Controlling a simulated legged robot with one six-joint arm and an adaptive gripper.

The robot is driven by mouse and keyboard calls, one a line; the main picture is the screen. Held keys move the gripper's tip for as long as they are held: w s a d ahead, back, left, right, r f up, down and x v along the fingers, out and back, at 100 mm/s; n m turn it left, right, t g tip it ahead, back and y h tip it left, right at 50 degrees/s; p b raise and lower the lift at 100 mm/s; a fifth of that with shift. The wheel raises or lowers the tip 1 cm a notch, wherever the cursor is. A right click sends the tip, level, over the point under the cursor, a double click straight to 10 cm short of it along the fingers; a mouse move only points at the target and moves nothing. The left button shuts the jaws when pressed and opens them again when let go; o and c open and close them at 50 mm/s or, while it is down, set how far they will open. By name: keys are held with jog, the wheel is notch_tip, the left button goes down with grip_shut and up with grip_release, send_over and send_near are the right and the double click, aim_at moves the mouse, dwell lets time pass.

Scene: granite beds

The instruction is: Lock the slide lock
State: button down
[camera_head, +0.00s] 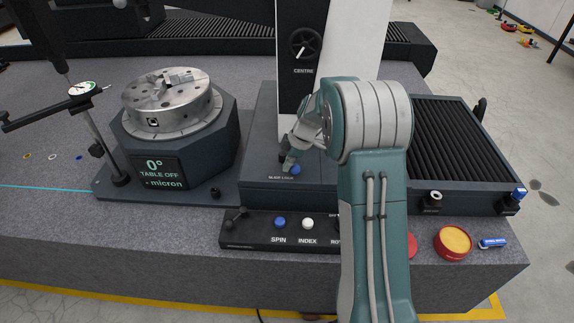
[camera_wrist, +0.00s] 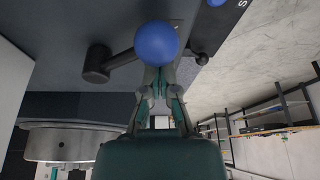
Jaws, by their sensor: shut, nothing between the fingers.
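The slide lock is a lever with a blue ball knob (camera_head: 296,170) on the dark column base, beside a small label that seems to read SLIDE LOCK. In the wrist view the blue knob (camera_wrist: 156,43) is large, just past my fingertips, with a dark lever arm running left to a round hub (camera_wrist: 97,63). My gripper (camera_head: 289,160) reaches down from the upper right to the lever. In the wrist view my gripper's fingers (camera_wrist: 158,75) are close together, shut and empty, right at the knob. I cannot tell whether they touch it. The knob hides part of the tips.
A control strip (camera_head: 262,240) with SPIN and INDEX knobs lies in front. A rotary table with a chuck (camera_head: 170,103) and a dial indicator (camera_head: 83,89) stand left. A ribbed slide (camera_head: 460,140) and a red-yellow tin (camera_head: 453,243) are right. My arm hides part of the strip.

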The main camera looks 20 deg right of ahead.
jog(key=a, duration=0.2)
jog(key=w+a+r, duration=0.1)
jog(key=a, duration=0.1)
jog(key=v, duration=0.9)
jog(key=shift+d+r, duration=0.25)
jog(key=shift+d, duration=0.1)
jog(key=s+a+r+m+t+h, duration=0.1)
jog(key=s+a+r+m, duration=0.2)
jog(key=s, duration=0.5)
jog(key=s+a+r+m+t+h, duration=0.1)
jog(key=s+r+m, duration=0.35)
jog(key=s, duration=0.25)
jog(key=s+a+r+m+t+h, duration=0.1)
jog(key=s+a+r+m, duration=0.2)
jog(key=s, duration=0.5)
jog(key=s+f+m+t, duration=0.1)
jog(key=s+m, duration=0.3)
jog(key=s, duration=0.5)
jog(key=shift+s+d+f+t+h, duration=0.2)
jog(key=shift+d+t+h, duration=0.1)
jog(key=shift+h, duration=0.1)
